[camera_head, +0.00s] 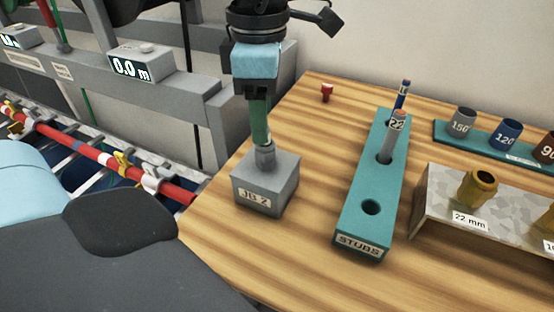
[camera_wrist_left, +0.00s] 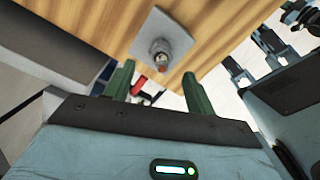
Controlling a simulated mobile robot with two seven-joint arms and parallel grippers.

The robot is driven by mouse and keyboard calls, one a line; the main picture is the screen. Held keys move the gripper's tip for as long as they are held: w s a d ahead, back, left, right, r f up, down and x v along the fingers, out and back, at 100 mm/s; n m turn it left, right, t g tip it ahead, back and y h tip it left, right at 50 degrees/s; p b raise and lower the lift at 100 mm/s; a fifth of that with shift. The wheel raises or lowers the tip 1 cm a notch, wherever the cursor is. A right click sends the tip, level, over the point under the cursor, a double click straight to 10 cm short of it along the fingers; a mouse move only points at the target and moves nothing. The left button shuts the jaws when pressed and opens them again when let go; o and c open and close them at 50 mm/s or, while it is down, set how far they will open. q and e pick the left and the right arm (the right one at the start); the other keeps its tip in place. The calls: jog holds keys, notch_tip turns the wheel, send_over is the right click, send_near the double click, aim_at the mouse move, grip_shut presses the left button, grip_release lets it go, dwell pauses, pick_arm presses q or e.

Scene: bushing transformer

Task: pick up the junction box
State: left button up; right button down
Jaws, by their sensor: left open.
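The junction box (camera_head: 265,188) is a grey box labelled "JB 2", with a round grey fitting on top. It stands upright near the left edge of the wooden table. My left gripper (camera_head: 261,136) points down over it, with its green fingers just above or beside the fitting. I cannot tell whether they touch it. In the left wrist view the fingers of the left gripper (camera_wrist_left: 158,85) are spread apart with nothing held. The box (camera_wrist_left: 158,37) shows there beyond the fingertips, its fitting roughly between them. My right gripper is not in view.
A teal "STUBS" rack (camera_head: 352,215) with stubs stands right of the box. A metal stand (camera_head: 437,205) labelled "22 mm" and a teal rack of cups (camera_head: 445,134) are farther right. A small red piece (camera_head: 326,91) lies at the back. Bare table lies in front of the box.

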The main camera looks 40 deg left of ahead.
aim_at(266, 149)
pick_arm(q)
jog(key=shift+s+f, duration=0.15)
jog(key=shift+s, duration=0.15)
jog(key=shift+w+d+f, duration=0.1)
jog(key=shift+w+f, duration=0.1)
jog(key=shift+f, duration=1.6)
jog(key=shift+w+d+f, duration=0.1)
jog(key=shift+w+f, duration=0.05)
jog(key=shift+f, duration=1.65)
grip_shut()
